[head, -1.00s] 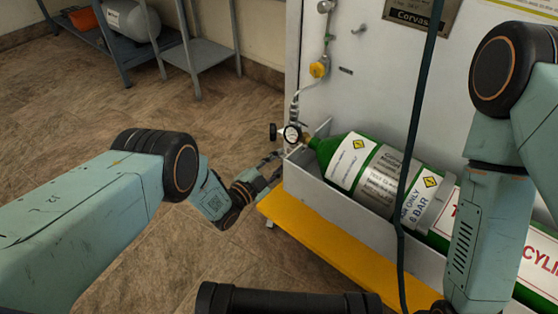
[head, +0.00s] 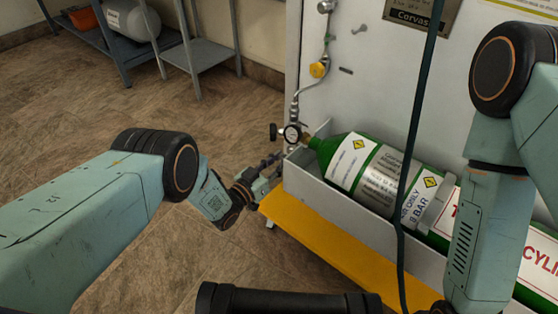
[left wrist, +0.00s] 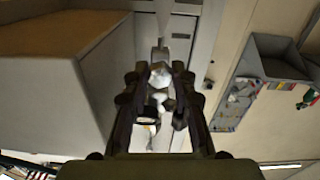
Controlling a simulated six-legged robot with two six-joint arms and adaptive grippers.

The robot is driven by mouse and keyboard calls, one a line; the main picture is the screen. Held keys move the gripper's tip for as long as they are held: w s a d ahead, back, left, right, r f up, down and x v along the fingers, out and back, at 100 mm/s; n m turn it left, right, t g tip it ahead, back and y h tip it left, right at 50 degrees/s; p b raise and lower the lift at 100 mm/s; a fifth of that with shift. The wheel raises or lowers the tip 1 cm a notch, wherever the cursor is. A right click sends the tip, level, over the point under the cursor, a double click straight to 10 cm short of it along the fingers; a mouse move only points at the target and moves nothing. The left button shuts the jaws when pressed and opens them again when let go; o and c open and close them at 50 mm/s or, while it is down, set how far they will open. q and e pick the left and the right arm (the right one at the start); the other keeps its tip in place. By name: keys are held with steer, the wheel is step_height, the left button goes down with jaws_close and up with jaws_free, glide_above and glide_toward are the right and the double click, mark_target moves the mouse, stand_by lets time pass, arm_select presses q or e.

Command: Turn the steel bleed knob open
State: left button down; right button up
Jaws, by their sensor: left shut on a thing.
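The steel bleed knob (left wrist: 160,75) shows in the left wrist view as a bright faceted metal piece between the two dark fingers. My left gripper (left wrist: 161,72) is shut on it. In the head view my left gripper (head: 278,160) reaches the front left corner of the tray, just below the regulator. Its fingertips and the knob are small and partly hidden there. The round gauge (head: 292,133) and a black knob (head: 273,131) sit just above the fingers. My right arm comes down at the right, but its gripper is out of view.
A dark hose (head: 412,150) hangs in front. A yellow fitting (head: 319,69) is on the panel above.

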arm_select(q)
steer(key=shift+f+n, duration=0.1)
steer(key=shift+n, duration=0.9)
steer(key=c, duration=1.1)
jaws_free()
steer(key=v, duration=1.2)
